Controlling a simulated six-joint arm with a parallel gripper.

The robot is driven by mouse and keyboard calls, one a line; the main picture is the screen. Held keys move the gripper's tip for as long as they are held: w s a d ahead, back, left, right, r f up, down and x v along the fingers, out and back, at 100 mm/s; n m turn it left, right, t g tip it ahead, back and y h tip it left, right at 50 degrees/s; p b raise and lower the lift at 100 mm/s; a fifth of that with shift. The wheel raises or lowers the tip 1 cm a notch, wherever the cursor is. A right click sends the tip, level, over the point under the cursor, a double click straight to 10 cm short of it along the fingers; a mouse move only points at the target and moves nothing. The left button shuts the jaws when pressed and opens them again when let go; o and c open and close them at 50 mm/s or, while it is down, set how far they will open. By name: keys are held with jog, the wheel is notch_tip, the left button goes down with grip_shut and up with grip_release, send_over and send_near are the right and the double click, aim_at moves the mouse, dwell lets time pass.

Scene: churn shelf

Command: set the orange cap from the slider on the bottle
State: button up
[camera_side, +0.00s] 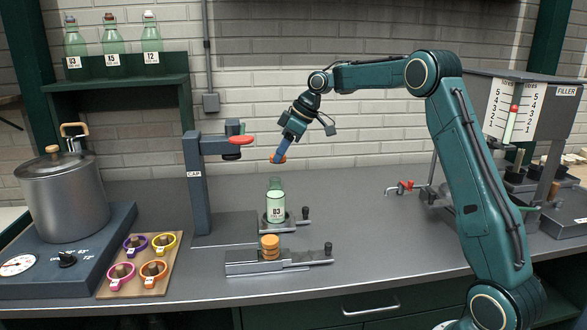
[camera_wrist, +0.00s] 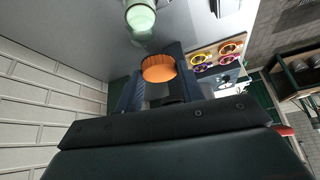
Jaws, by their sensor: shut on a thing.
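My gripper (camera_side: 281,154) is shut on an orange cap (camera_side: 277,159), held in the air above the bottle. In the wrist view the cap (camera_wrist: 158,69) shows between the fingers, its ribbed side visible. The green glass bottle (camera_side: 275,207), labelled B3, stands upright and open on a small round holder below the cap, with a clear gap between them. The bottle (camera_wrist: 140,17) also shows at the top of the wrist view.
The capper post (camera_side: 197,185), marked CAP, stands left of the bottle; its red-handled arm (camera_side: 240,140) reaches out near my gripper. A pot (camera_side: 63,195) and coloured rings (camera_side: 135,243) are at left, the filler (camera_side: 554,110) at right.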

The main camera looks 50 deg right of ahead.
jog(key=shift+w+d+m, duration=0.25)
jog(key=shift+w+d, duration=0.1)
jog(key=shift+w, duration=0.25)
jog(key=shift+w+d+m, duration=0.25)
jog(key=shift+w+d, duration=0.05)
jog(key=shift+w, duration=0.3)
jog(key=shift+f, duration=0.2)
jog(key=shift+f, duration=1.8)
jog(key=shift+f, duration=0.2)
jog(key=shift+f, duration=0.4)
jog(key=shift+f, duration=0.7)
